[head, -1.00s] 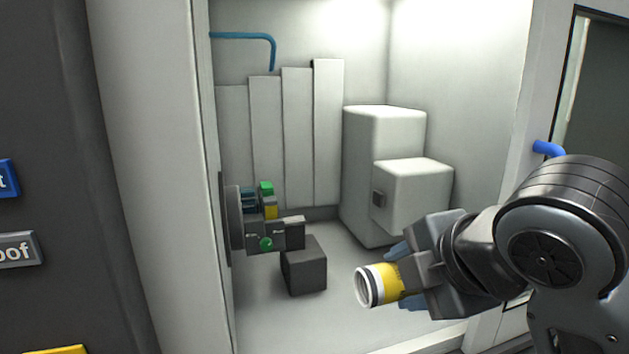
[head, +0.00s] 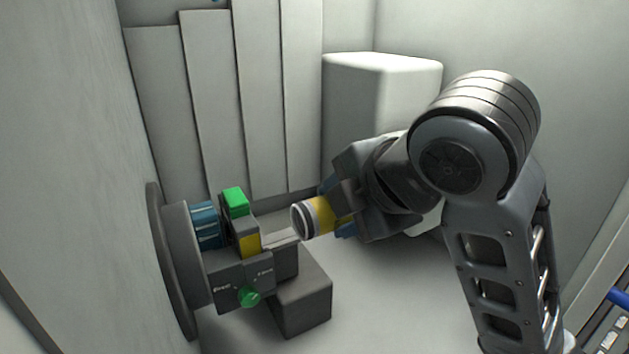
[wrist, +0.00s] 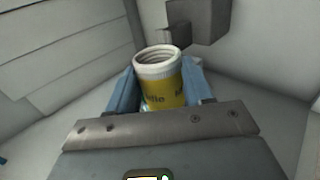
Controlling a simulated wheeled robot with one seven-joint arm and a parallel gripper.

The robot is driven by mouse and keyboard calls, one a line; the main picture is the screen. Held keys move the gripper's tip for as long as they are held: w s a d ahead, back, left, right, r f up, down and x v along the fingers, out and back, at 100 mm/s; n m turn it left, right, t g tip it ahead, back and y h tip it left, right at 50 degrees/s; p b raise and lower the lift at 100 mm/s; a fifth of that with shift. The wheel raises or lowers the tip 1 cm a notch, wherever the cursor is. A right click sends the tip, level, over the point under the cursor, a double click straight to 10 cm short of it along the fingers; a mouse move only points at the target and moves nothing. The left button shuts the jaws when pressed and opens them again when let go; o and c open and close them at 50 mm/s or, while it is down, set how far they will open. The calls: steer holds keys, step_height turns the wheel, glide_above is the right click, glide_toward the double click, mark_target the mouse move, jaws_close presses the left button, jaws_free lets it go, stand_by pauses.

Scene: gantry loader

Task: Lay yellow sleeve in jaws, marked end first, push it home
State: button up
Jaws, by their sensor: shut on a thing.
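My gripper (head: 341,207) is shut on the yellow sleeve (head: 320,214). The sleeve has a pale end ring with a dark band beside it, and its open end points left toward the chuck in the head view. In the wrist view the sleeve (wrist: 163,90) sits between blue finger pads, its white, ribbed open end facing away from me. Dark lettering on its yellow band is too small to read fully. The chuck (head: 178,255) on the left wall carries jaws (head: 250,270) with green, yellow and blue parts. The sleeve's end is just right of the jaws, seemingly apart from them.
A dark block (head: 305,305) stands below the jaws. A large pale box (head: 375,95) stands behind my gripper. Upright panels (head: 255,90) line the back wall. The floor between the dark block and my arm is clear.

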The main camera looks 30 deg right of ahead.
steer(key=shift+w+f, duration=0.1)
steer(key=shift+w, duration=0.45)
steer(key=shift+b+x, duration=0.9)
steer(key=shift+b, duration=0.25)
steer(key=shift+w+a+f+b, duration=0.15)
steer(key=shift+w+f+b, duration=0.5)
steer(key=shift+w, duration=1.1)
steer(key=shift+w+a+f+b, duration=0.2)
steer(key=shift+w+f+b, duration=0.5)
steer(key=shift+w, duration=1)
steer(key=shift+w+a+f+b, duration=0.15)
steer(key=shift+w+f+b, duration=0.5)
steer(key=shift+w, duration=1.1)
steer(key=shift+a+f+b, duration=0.25)
steer(key=shift+f+b, duration=0.6)
steer(key=shift+f, duration=0.2)
steer(key=shift+a+f+b, duration=0.2)
steer(key=shift+f+b, duration=0.65)
steer(key=shift+f, duration=0.3)
